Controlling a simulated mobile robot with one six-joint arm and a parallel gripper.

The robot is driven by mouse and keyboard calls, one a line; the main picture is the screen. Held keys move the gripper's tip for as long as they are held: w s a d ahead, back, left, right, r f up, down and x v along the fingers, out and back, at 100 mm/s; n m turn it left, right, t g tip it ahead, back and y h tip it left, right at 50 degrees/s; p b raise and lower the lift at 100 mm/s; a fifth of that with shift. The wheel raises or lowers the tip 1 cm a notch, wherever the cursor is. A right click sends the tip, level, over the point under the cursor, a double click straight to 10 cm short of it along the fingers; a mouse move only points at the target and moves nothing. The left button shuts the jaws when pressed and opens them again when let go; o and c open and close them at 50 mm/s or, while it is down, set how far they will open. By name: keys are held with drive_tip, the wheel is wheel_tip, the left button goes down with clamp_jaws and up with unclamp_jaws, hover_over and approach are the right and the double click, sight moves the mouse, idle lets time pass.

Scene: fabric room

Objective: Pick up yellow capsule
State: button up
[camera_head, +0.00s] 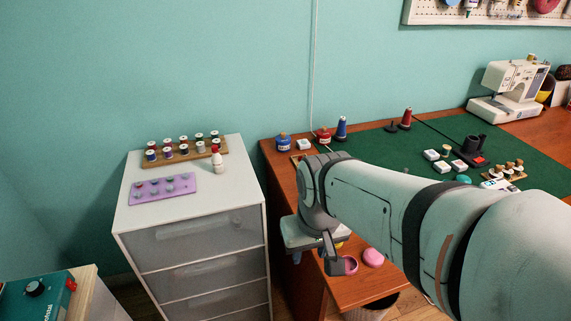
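A small bit of yellow (340,244), perhaps the yellow capsule, shows at the right edge of my gripper (316,257). Most of it is hidden behind the gripper and wrist, so its shape is unclear. My gripper points down over the left front part of the wooden table (372,288). I cannot tell whether its fingers are apart or touch anything. Two pink round pieces (373,257) (350,265) lie on the table just right of the gripper.
A white drawer unit (190,225) stands left, with thread spools on a wooden rack (185,155) and a purple tray (162,188). Blue and red pots (283,142) (322,135) stand behind my arm. A green mat (375,143) and sewing machine (510,88) are at right.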

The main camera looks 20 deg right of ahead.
drive_tip(key=shift+o, duration=0.2)
drive_tip(key=shift+a, duration=0.15)
drive_tip(key=shift+o, duration=1.5)
drive_tip(key=shift+w+d+r+p, duration=0.2)
drive_tip(key=shift+w+p, duration=0.1)
drive_tip(key=shift+w, duration=0.1)
drive_tip(key=o, duration=0.4)
drive_tip(key=w+d+m, duration=0.1)
drive_tip(key=w, duration=0.1)
drive_tip(key=w+d+m+p, duration=0.1)
drive_tip(key=w+d+f+m+g+p, duration=0.1)
drive_tip(key=w, duration=0.1)
drive_tip(key=shift+w+d+m, duration=0.3)
drive_tip(key=shift+d, duration=0.05)
drive_tip(key=w+d+f+m+g+p, duration=0.1)
drive_tip(key=w+d+f+m+p, duration=0.2)
drive_tip(key=w+d+f+m, duration=0.3)
drive_tip(key=shift+n, duration=0.6)
drive_tip(key=shift+s+d+f+b, duration=0.1)
drive_tip(key=shift+d+f, duration=0.2)
drive_tip(key=shift+f, duration=0.85)
drive_tip(key=shift+s+d+f+b, duration=0.1)
drive_tip(key=shift+d+f, duration=0.2)
drive_tip(key=shift+f, duration=0.8)
drive_tip(key=shift+d+f+b, duration=0.1)
drive_tip(key=shift+d+f, duration=0.2)
drive_tip(key=shift+f, duration=0.85)
